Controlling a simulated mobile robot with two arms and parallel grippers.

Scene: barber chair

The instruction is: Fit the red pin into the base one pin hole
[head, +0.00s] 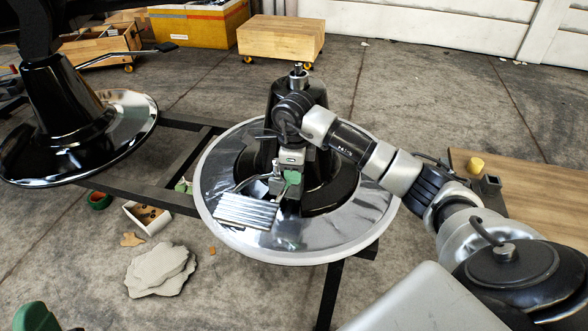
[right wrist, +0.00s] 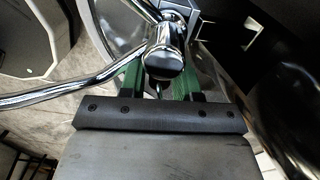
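My right gripper (head: 287,180) is at the front of the middle round chrome base (head: 375,215), which has a black cone. Its green fingers lie on either side of the end of a chrome footrest tube (right wrist: 163,60) and appear shut on it. The ribbed footrest plate (head: 247,211) lies over the base's front left rim. A second chrome base (head: 130,118) with a black cone (head: 60,95) stands at the left. I cannot tell which is base one. I make out no red pin and no pin hole.
A black frame (head: 120,186) joins the two bases. On the floor are a small red-and-green bowl (head: 98,200), a white box (head: 147,217) and a stack of grey slabs (head: 160,270). A wooden surface (head: 540,185) is at the right. A wooden crate (head: 281,38) stands behind.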

